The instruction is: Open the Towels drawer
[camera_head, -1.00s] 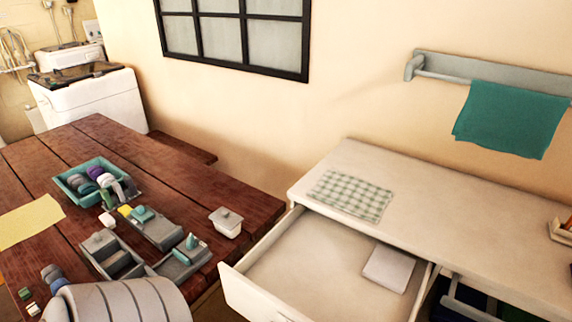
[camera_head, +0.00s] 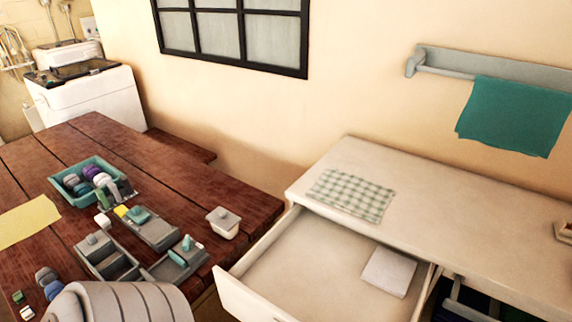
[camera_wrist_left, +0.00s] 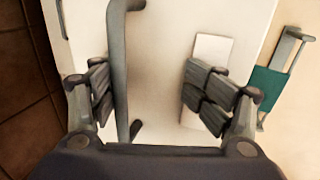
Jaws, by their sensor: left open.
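A white drawer (camera_head: 318,252) stands pulled out from under the white counter (camera_head: 440,205) in the head view. A white folded piece (camera_head: 388,272) lies inside it; this also shows in the wrist view (camera_wrist_left: 208,50). No drawer label is readable. In the left wrist view, my left gripper (camera_wrist_left: 155,95) is open. A dark grey bar handle (camera_wrist_left: 120,65) runs between its fingers, close to the left-hand finger; I cannot tell whether they touch. My left gripper is outside the head view, and my right gripper shows in neither view.
A checked cloth (camera_head: 350,194) lies on the counter. A teal towel (camera_head: 515,115) hangs on a grey wall rail (camera_head: 490,70).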

